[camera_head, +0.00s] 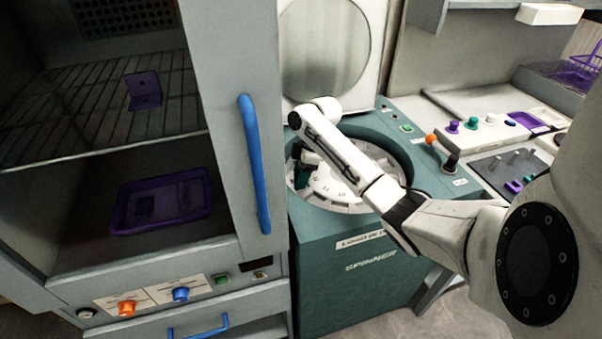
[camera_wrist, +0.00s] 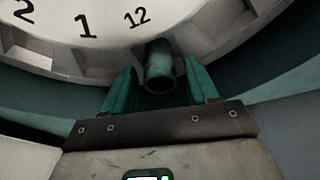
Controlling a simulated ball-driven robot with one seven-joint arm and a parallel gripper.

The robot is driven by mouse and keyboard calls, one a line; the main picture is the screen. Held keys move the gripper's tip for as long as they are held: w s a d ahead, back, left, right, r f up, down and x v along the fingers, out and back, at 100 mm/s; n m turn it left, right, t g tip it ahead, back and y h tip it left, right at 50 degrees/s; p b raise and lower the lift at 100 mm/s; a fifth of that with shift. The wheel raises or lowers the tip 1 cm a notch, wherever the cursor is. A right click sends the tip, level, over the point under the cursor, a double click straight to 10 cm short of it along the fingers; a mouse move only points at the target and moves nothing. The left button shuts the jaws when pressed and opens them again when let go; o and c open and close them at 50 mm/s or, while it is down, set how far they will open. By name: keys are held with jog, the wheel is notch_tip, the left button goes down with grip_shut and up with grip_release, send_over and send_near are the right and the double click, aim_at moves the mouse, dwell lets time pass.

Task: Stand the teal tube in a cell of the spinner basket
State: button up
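The teal tube (camera_wrist: 158,66) shows in the wrist view between my two teal fingers, with its near end toward the camera. It is at the outer edge of the spinner basket by the number 12; whether its far end sits in a cell is hidden. My gripper (camera_wrist: 160,88) is open, with a narrow gap on each side of the tube. In the head view my gripper (camera_head: 303,168) reaches down at the left side of the basket, and the tube cannot be told from the fingers. The pale, numbered spinner basket (camera_head: 335,195) lies inside the teal spinner (camera_head: 340,270).
The spinner's round lid (camera_head: 327,50) stands open behind. At left is an open cabinet with a blue-handled door (camera_head: 255,165) close to the spinner, and a purple tray (camera_head: 160,222) inside. A control panel with knobs (camera_head: 490,118) is at right.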

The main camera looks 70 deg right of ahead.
jog(key=shift+o, duration=0.2)
jog(key=v, duration=1.2)
jog(key=shift+b, duration=0.35)
jog(key=shift+d+r, duration=0.1)
